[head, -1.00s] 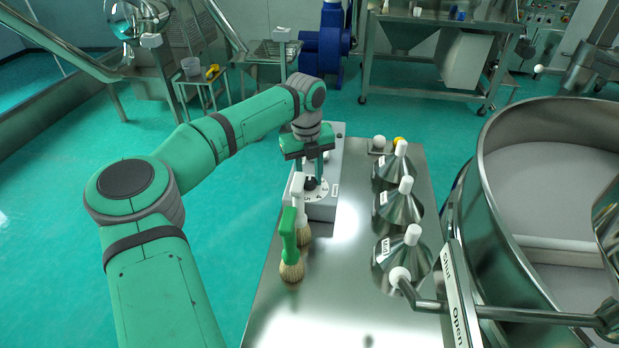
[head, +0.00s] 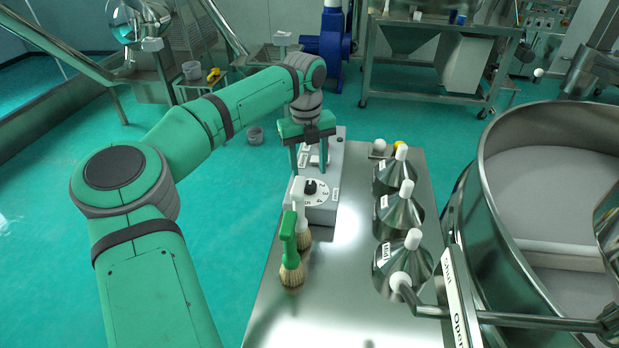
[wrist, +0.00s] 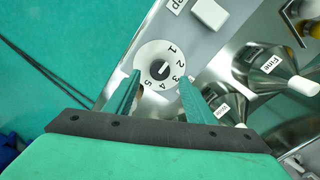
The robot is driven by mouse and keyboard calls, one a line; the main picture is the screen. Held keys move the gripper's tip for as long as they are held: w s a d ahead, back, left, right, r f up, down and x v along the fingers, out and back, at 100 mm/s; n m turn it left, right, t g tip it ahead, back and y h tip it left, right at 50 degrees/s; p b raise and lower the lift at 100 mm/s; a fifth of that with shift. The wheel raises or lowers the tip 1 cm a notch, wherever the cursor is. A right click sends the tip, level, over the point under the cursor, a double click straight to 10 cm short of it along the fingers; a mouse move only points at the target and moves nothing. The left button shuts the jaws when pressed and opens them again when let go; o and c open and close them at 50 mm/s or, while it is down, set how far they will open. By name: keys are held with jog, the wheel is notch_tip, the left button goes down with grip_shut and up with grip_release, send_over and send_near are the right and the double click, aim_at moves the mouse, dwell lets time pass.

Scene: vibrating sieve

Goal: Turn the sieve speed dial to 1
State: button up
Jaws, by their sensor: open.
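The speed dial (head: 318,193) is a round white plate numbered 1 to 5 with a black knob (head: 309,187) at its centre. It sits on a grey control box (head: 322,213) at the table's left edge. In the wrist view the dial (wrist: 144,58) shows just beyond the fingertips, and its knob (wrist: 158,66) carries a pale mark. I cannot tell clearly which number the mark faces. My gripper (head: 310,170) is open and empty, above and behind the knob in the head view. In the wrist view its fingers (wrist: 160,80) are spread, apart from the knob.
A green-handled brush (head: 288,240) and a white-handled brush (head: 300,215) stand in front of the box. Several metal cones with white knobs (head: 405,205) line the table's right side. The large round sieve (head: 500,230) is at right. The table's front middle is clear.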

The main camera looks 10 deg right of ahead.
aim_at(308, 185)
jog(key=shift+a+r, duration=0.1)
jog(key=shift+r, duration=2.6)
jog(key=shift+f, duration=0.1)
